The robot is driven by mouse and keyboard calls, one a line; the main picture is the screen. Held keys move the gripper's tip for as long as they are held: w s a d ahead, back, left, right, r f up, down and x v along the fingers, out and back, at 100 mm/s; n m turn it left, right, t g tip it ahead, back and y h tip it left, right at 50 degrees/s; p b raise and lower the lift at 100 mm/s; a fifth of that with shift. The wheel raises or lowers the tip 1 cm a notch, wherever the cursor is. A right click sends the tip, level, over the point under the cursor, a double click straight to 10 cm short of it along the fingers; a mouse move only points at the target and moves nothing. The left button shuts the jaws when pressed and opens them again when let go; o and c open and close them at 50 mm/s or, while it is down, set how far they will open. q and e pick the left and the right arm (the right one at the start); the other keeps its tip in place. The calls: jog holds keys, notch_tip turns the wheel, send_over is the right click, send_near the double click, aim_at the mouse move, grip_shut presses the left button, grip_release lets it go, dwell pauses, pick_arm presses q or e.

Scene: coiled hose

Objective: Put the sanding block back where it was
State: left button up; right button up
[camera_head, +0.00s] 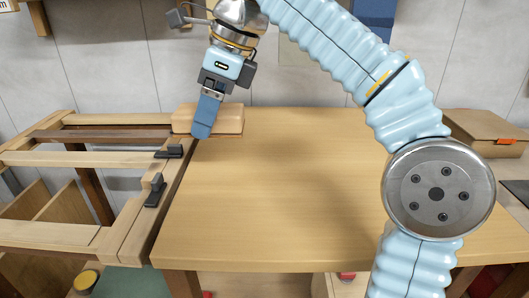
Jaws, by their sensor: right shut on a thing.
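My right arm arches across the picture from the lower right, and its gripper (211,91) points down near the back left of the table. The gripper is shut on a blue block, which I take to be the sanding block (205,117). The block hangs tilted below the dark jaws, in front of a thick light wooden piece (229,120) at the table's back left corner. I cannot tell whether the block touches the wood or the table. My left gripper is not in view.
The wooden tabletop (290,190) is bare in the middle. A wooden frame (60,155) with black clamps (155,190) adjoins it on the left. A brown box (485,135) is at the right, partly behind my arm. A tiled wall closes the back.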

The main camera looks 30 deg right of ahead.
jog(key=w+d+f, duration=0.2)
jog(key=d+f, duration=0.1)
jog(key=d, duration=0.4)
send_over(254, 160)
jog(key=f, duration=0.3)
jog(key=s+f, duration=0.1)
jog(key=f, duration=0.1)
jog(key=shift+d, duration=0.2)
jog(key=f, duration=0.1)
jog(key=d+f, duration=0.1)
jog(key=f, duration=0.1)
jog(key=shift+w+f, duration=0.1)
jog(key=shift+f, duration=0.1)
jog(key=shift+a+f, duration=0.1)
jog(key=shift+f, duration=0.3)
jog(key=shift+f, duration=0.1)
